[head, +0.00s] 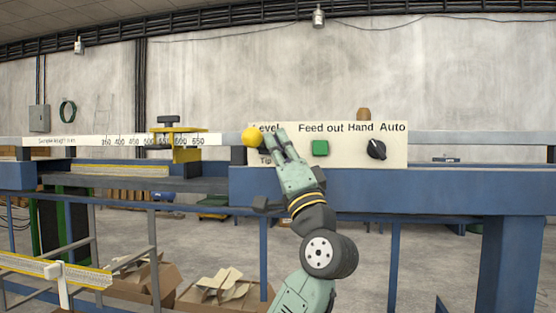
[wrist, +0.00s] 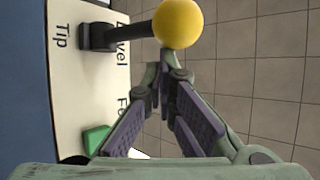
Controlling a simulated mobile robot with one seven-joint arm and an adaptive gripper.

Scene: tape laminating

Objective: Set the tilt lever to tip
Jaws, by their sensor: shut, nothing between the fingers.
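The tilt lever has a yellow ball knob (head: 252,137), which also shows in the wrist view (wrist: 178,23). Its black shaft (wrist: 128,31) runs from a dark pivot on the white panel (head: 350,155), past the word Level. The knob lies on the Level side, away from the word Tip (wrist: 62,36). My gripper (head: 272,134) is shut and empty, with its tips just right of the knob in the head view. In the wrist view the fingertips (wrist: 168,62) meet close to the knob; I cannot tell if they touch it. My gripper hides part of the labels in the head view.
A green button (head: 320,148) and a black rotary switch (head: 376,149) sit on the panel to the right of my gripper. The blue frame beam (head: 430,188) runs beneath. A yellow stop (head: 180,142) stands on the length scale at left. Cardboard boxes lie on the floor below.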

